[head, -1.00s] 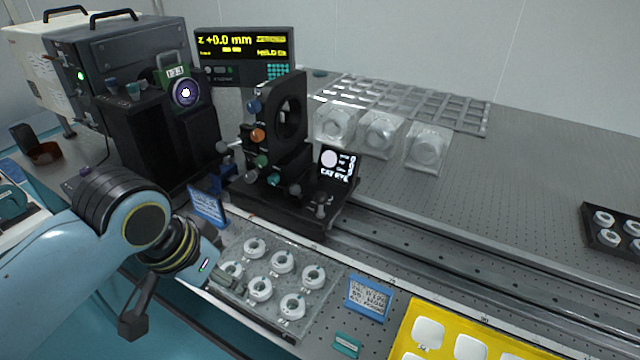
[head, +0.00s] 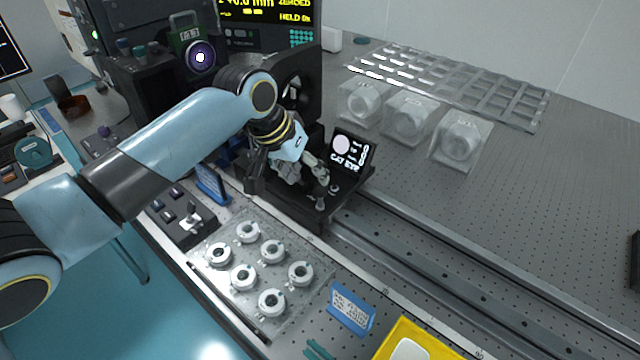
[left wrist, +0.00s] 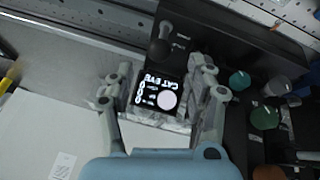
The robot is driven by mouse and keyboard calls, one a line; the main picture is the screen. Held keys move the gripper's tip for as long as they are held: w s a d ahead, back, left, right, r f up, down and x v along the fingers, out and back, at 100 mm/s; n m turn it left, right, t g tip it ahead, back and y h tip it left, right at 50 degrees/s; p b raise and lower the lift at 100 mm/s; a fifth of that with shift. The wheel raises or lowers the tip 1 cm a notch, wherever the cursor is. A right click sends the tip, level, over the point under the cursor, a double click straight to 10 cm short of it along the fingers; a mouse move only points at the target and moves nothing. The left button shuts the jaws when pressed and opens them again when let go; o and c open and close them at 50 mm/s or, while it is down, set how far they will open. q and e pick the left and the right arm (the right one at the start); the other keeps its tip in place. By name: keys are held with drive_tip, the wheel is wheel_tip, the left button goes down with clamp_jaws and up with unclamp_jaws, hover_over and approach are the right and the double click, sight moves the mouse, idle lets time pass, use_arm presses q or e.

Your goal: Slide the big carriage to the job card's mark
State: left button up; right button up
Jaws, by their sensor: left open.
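The big black carriage (head: 302,207) sits on the rail and bears an upright plate with a round opening (head: 313,85) and a small screen reading "CAT EYE" (head: 348,150). My left gripper (head: 305,178) is over the carriage's front part, beside the screen, and hides part of it. In the left wrist view my open left gripper (left wrist: 162,108) has one finger on each side of the screen (left wrist: 158,94). I cannot tell whether they touch anything. A small knob (left wrist: 160,50) stands beyond the screen. Blue cards stand at the left (head: 211,184) and front (head: 351,309); their writing is unreadable. My right gripper is out of view.
The rail (head: 430,255) runs clear to the lower right. A clear tray (head: 232,300) with several white rings lies in front of it. Several bagged parts (head: 410,113) stand behind it. A yellow tray (head: 415,338) is at the front edge.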

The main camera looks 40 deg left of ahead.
sight(317, 186)
use_arm(q)
drive_tip(key=x, duration=0.3)
drive_tip(key=shift+w+d+f, duration=0.15)
drive_tip(key=shift+w+f, duration=0.1)
drive_tip(key=shift+f, duration=0.05)
drive_tip(key=shift+x, duration=1)
drive_tip(key=shift+w+f, duration=0.1)
drive_tip(key=shift+f, duration=0.2)
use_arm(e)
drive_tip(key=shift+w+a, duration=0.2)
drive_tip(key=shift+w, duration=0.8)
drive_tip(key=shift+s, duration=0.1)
use_arm(q)
drive_tip(key=c, duration=0.8)
clamp_jaws()
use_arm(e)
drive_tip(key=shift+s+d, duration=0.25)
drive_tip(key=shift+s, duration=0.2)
